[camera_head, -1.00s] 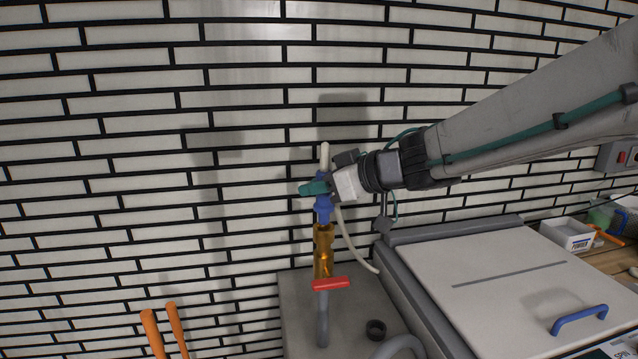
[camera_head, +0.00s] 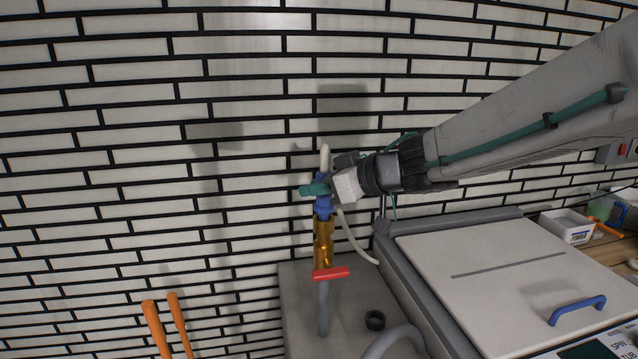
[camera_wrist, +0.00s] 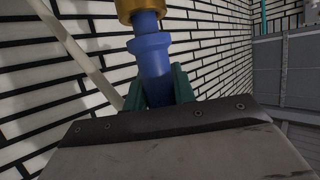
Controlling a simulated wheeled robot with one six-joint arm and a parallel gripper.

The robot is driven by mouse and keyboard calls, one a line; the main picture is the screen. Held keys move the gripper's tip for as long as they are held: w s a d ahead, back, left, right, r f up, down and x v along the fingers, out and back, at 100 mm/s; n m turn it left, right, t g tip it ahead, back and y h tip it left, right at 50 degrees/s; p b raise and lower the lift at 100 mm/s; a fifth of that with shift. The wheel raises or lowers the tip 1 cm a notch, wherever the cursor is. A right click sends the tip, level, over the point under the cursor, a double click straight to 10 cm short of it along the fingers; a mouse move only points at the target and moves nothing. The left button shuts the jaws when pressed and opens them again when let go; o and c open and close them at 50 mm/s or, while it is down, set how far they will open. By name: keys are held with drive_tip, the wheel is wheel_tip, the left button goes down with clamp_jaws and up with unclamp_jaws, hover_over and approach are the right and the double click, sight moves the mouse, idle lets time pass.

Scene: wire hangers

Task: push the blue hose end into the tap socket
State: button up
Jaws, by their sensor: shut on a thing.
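The blue hose end (camera_head: 323,208) stands upright over the brass tap socket (camera_head: 323,240). My gripper (camera_head: 314,189) is shut on the hose end from the side, its green fingers around the blue body. In the wrist view the hose end (camera_wrist: 153,65) sits between the green fingers (camera_wrist: 157,88), and its narrower neck runs into the mouth of the brass socket (camera_wrist: 138,8). A short length of blue neck shows outside the brass. How deep it sits inside is hidden. The red tap handle (camera_head: 331,273) is below the socket.
A pale hose (camera_head: 358,240) hangs from the hose end behind my gripper. The grey tap pipe (camera_head: 323,310) rises from a grey surface, with a black ring (camera_head: 375,320) nearby. A lidded white machine (camera_head: 490,265) stands to the right. Orange handles (camera_head: 168,325) are at lower left.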

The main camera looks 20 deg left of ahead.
drive_tip(key=shift+f, duration=0.85)
drive_tip(key=o, duration=1.1)
drive_tip(key=v, duration=0.7)
drive_tip(key=shift+d+r, duration=0.1)
drive_tip(key=shift+d, duration=0.25)
